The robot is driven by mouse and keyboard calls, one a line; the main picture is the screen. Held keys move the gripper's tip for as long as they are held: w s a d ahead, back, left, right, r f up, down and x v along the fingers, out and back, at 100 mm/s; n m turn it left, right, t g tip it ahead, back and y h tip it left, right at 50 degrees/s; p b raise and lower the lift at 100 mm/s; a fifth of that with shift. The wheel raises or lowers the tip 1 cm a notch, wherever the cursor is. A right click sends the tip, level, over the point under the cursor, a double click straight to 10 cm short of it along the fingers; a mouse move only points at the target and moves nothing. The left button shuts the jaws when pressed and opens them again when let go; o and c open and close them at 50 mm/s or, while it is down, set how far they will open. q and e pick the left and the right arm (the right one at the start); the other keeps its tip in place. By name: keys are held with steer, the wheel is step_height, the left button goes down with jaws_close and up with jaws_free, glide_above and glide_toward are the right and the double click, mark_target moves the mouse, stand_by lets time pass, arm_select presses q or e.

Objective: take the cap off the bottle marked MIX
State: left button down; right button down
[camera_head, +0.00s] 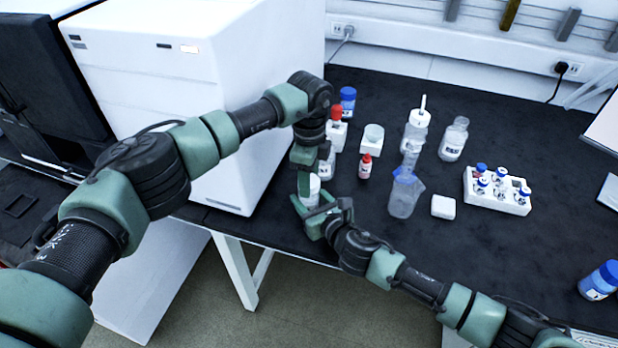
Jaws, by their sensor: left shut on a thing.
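A small white thing (312,187), which looks like a bottle or its cap, shows between my two grippers near the table's front edge. My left gripper (304,182) points down from above and is shut on it; the fingertips are partly hidden. My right gripper (316,216) reaches in from the lower right, low beside the same white thing. Whether its fingers close on it is hidden. No label reading MIX can be made out. A white labelled bottle (326,163) stands just behind the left gripper.
Behind are a red-capped bottle (336,130), a blue-capped jar (347,101), a small red-capped vial (365,167) and an open cup (372,138). A large white machine (215,90) stands left.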

arm_select(q)
steer(key=shift+r, duration=0.3)
steer(key=shift+r, duration=0.85)
steer(key=shift+r, duration=2)
arm_select(e)
steer(key=c, duration=0.6)
jaws_free()
steer(key=shift+o, duration=0.2)
steer(key=shift+s, duration=0.1)
